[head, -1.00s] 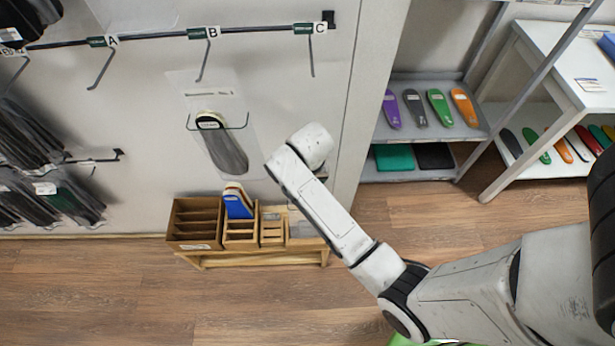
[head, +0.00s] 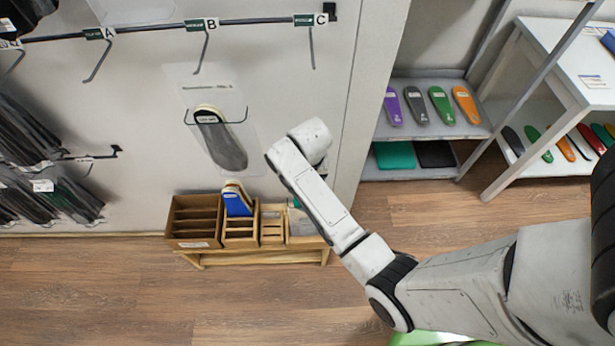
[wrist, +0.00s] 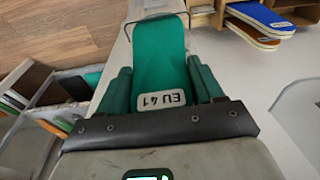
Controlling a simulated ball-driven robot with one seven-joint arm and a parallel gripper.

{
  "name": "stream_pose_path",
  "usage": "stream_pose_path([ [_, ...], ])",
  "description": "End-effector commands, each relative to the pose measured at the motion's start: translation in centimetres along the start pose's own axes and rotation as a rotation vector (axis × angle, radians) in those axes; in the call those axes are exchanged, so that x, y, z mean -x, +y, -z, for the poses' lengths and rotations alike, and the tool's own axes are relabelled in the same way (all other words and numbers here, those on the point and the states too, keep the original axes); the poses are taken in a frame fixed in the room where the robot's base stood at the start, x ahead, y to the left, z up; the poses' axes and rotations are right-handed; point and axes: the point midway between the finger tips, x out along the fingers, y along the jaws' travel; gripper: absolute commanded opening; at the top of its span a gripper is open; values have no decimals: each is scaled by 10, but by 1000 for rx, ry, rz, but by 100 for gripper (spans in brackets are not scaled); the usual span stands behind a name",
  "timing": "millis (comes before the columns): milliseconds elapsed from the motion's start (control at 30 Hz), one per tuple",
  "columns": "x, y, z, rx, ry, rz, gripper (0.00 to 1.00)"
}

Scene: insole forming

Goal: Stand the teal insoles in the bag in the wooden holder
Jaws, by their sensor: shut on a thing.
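The teal insole pair (wrist: 160,50) fills the middle of the wrist view, with a white EU 41 label at its near end. My gripper (wrist: 157,78) is shut on it, one finger on each side. The clear bag around it is hard to make out. In the head view my gripper is hidden behind my arm's end, and only a sliver of teal shows there. Light wooden holders stand on a low bench (head: 260,258): one (head: 240,241) has blue insoles (head: 238,203) standing in it, and a narrower slatted one (head: 272,238) beside it looks empty.
A brown slotted box (head: 194,222) stands at the bench's left end. A clear bin (head: 300,228) is at its right, partly behind my arm. A bagged grey insole (head: 222,145) hangs on the wall above. A grey shelf (head: 425,175) stands to the right.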

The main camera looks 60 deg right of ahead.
Motion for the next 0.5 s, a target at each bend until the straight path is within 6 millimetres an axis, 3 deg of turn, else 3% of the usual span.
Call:
stream_pose_path([
  [333, 0, 0, 0, 0, 0, 0, 96],
  [500, 0, 0, 0, 0, 0, 0, 96],
])
